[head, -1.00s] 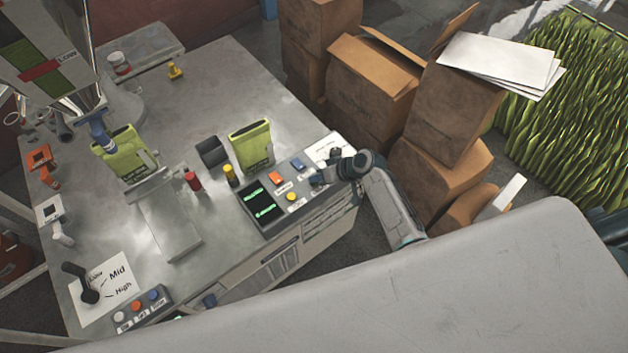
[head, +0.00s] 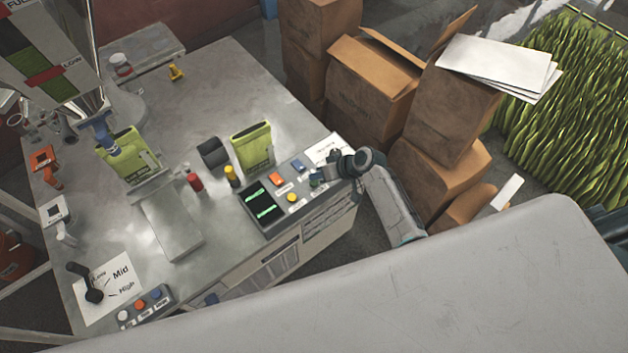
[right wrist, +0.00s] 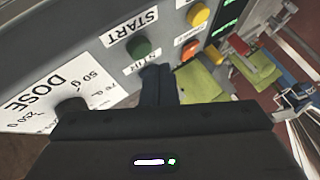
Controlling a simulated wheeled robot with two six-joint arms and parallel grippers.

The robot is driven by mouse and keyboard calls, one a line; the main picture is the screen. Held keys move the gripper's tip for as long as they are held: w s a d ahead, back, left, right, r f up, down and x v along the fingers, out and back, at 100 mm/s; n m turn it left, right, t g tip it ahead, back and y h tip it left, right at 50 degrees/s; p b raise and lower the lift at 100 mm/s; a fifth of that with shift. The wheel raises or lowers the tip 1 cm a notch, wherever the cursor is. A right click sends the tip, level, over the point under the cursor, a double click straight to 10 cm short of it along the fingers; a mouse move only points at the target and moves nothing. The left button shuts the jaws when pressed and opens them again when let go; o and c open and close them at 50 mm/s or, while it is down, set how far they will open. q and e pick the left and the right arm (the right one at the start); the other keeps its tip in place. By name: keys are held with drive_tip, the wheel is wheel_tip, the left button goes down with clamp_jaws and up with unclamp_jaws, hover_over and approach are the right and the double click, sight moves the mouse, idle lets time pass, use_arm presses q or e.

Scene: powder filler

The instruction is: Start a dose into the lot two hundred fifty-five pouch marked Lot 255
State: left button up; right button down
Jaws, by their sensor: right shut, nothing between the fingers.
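A green pouch (head: 128,158) stands in a holder under the filler's blue spout (head: 102,134). A second green pouch (head: 252,148) stands beside the control box (head: 262,222). Their lot marks are too small to read. My right gripper (head: 322,177) is at the box's right end, shut and empty. In the right wrist view its fingertips (right wrist: 157,72) are close to the green button (right wrist: 138,47) beside the START label (right wrist: 130,28); I cannot tell whether they touch. The DOSE dial (right wrist: 72,106) is partly hidden by the gripper body. My left gripper is not in view.
The box also carries orange (head: 276,179), blue (head: 298,165) and yellow (head: 292,198) buttons. A red-capped vial (head: 194,182) and a lever on a Mid/High card (head: 122,272) are on the table. Cardboard boxes (head: 370,85) stand right of it.

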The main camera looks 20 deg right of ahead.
sight(318, 184)
drive_tip(key=shift+r+p, duration=1.8)
drive_tip(key=shift+r, duration=0.6)
drive_tip(key=shift+f, duration=0.1)
